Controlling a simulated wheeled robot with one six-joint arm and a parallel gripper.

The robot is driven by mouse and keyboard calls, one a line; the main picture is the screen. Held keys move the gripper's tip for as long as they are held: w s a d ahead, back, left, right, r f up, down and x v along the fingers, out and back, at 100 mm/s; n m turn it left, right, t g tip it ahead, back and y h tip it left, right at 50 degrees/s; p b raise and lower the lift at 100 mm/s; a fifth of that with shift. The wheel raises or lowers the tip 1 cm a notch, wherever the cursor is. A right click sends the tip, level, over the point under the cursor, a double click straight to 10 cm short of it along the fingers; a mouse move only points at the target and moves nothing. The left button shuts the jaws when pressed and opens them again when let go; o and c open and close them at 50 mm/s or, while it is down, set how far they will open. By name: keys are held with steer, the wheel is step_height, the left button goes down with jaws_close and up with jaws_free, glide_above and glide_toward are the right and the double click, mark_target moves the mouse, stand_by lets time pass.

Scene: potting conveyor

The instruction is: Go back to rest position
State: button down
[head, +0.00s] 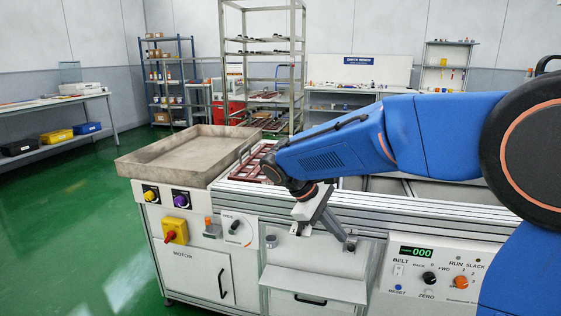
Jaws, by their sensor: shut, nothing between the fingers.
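My gripper (345,237) is at the end of my blue arm, in front of the conveyor station. It points down and to the right, close to the white front panel (318,254). It looks shut, with nothing seen in it. I cannot tell whether its tips touch the panel. The forearm reaches in from the right across the conveyor (445,216) and hides part of its top. Reddish-brown trays (246,166) lie on the conveyor behind the wrist.
A shallow grey tray (142,165) sits at the station's left end. The front has a motor switch (174,230), knobs and a belt control panel (433,272) reading 000. A tall rack (222,55), blue shelves and benches stand behind. Green floor is open at left.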

steer(key=s+d+f+m+t+y, duration=0.1)
steer(key=s+d+m, duration=0.4)
steer(key=s, duration=0.7)
steer(key=s+d+f+m+t+y, duration=0.2)
steer(key=s+d+m+y, duration=0.3)
steer(key=s, duration=0.8)
steer(key=shift+d+f+t+y, duration=0.2)
steer(key=shift+d+t+y, duration=0.55)
steer(key=shift+d, duration=0.9)
